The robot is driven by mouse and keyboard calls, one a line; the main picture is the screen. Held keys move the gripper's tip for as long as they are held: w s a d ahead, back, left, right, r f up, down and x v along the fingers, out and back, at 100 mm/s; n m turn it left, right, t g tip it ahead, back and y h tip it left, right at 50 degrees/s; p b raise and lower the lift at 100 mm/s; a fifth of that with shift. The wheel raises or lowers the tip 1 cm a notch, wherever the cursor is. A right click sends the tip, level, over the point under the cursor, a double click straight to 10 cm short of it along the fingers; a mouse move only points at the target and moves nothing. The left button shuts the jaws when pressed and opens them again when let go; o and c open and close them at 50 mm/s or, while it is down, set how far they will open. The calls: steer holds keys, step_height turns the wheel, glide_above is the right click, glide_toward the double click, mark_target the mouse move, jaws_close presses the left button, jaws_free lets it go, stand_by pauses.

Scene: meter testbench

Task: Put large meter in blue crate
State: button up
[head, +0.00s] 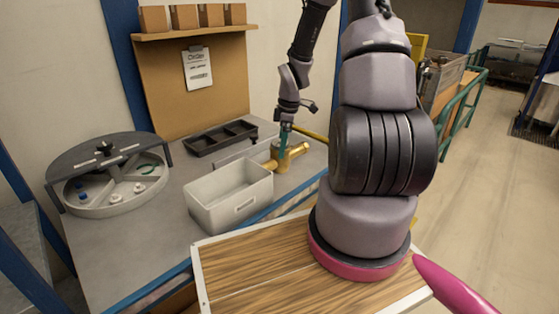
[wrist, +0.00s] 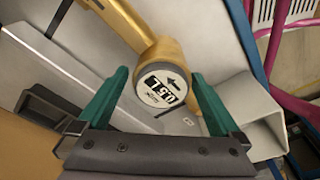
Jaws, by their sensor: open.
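A brass meter (head: 297,152) with a pipe stub reaching left lies on the grey bench, behind the light grey bin. The wrist view shows its round white dial face (wrist: 162,88), with a black label, and part of its brass pipe (wrist: 120,22). My gripper (head: 285,132) is directly over the meter with its green fingers pointing down. The fingers are apart, one on each side of the dial in the wrist view (wrist: 160,95), and open; contact cannot be told. It is the only meter that I can make out. I see no blue crate in either view.
A light grey open bin (head: 215,208) stands close in front of the meter. A black divided tray (head: 222,137) lies behind it. A round sorting tray (head: 110,190) with small parts is at left. The bench (head: 130,250) has bare room at front left.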

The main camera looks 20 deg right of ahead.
mark_target(275, 164)
steer(key=shift+a+f, duration=0.15)
steer(key=shift+f, duration=1.4)
steer(key=shift+a+f, duration=0.15)
steer(key=shift+f, duration=1.35)
jaws_close()
